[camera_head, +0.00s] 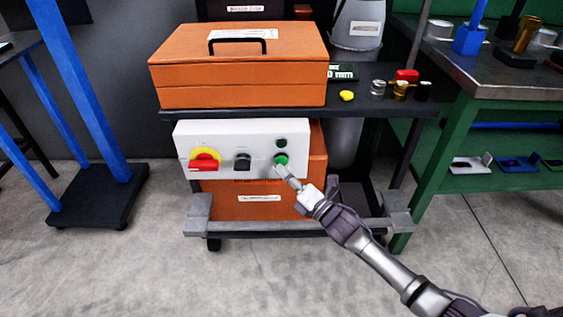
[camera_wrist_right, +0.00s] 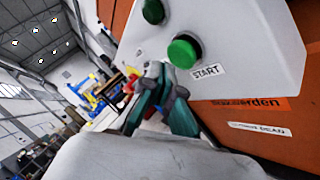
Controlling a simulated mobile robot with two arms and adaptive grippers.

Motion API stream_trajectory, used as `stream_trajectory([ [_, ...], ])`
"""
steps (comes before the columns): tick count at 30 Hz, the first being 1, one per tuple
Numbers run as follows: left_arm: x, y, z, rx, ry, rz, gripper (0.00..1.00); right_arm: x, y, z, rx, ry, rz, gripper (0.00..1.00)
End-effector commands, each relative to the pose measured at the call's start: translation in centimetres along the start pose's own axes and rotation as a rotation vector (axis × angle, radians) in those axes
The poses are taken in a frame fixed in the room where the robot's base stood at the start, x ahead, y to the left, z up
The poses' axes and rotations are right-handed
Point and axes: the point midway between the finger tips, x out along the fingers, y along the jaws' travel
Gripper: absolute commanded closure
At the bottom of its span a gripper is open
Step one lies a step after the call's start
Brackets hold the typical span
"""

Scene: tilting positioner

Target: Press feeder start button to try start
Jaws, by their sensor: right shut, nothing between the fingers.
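The green start button (camera_head: 281,160) sits at the lower right of a white control panel (camera_head: 222,135) on the front of the cart. In the right wrist view the green button (camera_wrist_right: 184,51) is large, with a label reading START (camera_wrist_right: 207,71) beside it. My right gripper (camera_head: 280,170) is shut and empty, its tip just below the button in the head view. In the right wrist view the shut fingers (camera_wrist_right: 158,75) are just below and left of the button. I cannot tell whether they touch it. My left gripper is not in view.
A red and yellow rotary switch (camera_head: 204,163), a black knob (camera_head: 242,161) and a dark green button (camera_head: 281,142) share the panel. An orange case (camera_head: 240,75) stands on the cart shelf above. A green workbench (camera_head: 490,80) is at the right. The floor in front is clear.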

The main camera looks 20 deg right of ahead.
Motion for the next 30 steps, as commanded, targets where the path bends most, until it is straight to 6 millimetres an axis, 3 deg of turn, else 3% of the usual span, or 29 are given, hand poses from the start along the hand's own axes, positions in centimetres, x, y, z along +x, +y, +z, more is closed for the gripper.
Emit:
stream_trajectory([
  [30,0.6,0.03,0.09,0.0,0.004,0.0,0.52,0.7,-0.51,0.5,0.0,0.0,0.0,1.0],
])
